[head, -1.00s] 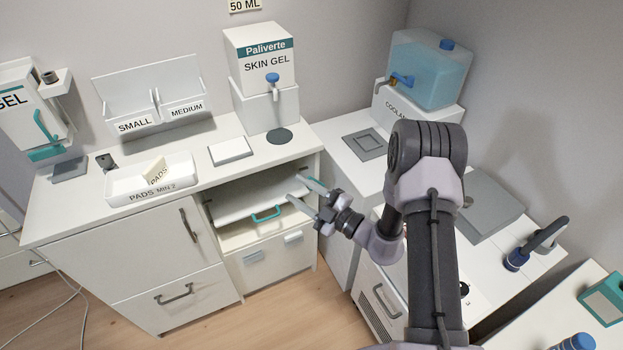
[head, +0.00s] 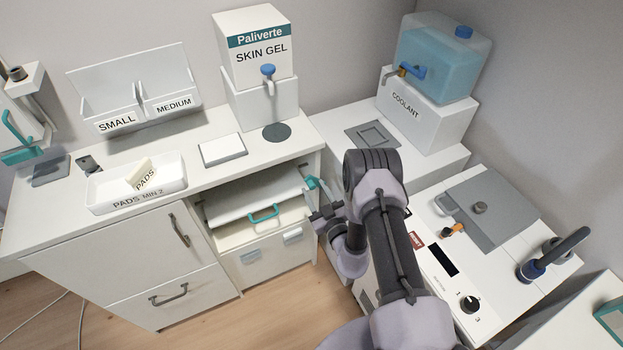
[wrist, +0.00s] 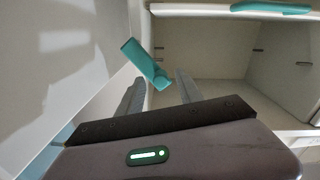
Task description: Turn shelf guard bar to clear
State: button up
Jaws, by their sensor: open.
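The guard bar (head: 313,183) is a small teal piece at the right front edge of the shelf opening. In the wrist view the bar (wrist: 146,62) slants down to the right, with a wider lower end. My gripper (wrist: 160,85) is open, its two grey fingers on either side of the bar's lower end in the picture; I cannot tell if they touch it. In the head view my gripper (head: 316,208) is at the cabinet's right front corner, partly hidden by my arm. The white shelf (head: 252,190) with a teal handle (head: 264,212) sits in the opening.
The cabinet's side panel is close on the left in the wrist view. A drawer (head: 268,258) lies below the opening. The countertop holds a skin gel box (head: 258,50) and pads tray (head: 137,190). A machine with a knob (head: 469,304) stands to the right.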

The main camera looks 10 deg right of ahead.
jog(key=shift+w+a, duration=0.15)
jog(key=shift+w, duration=0.2)
jog(key=shift+s, duration=0.1)
grip_shut()
dwell(1.1)
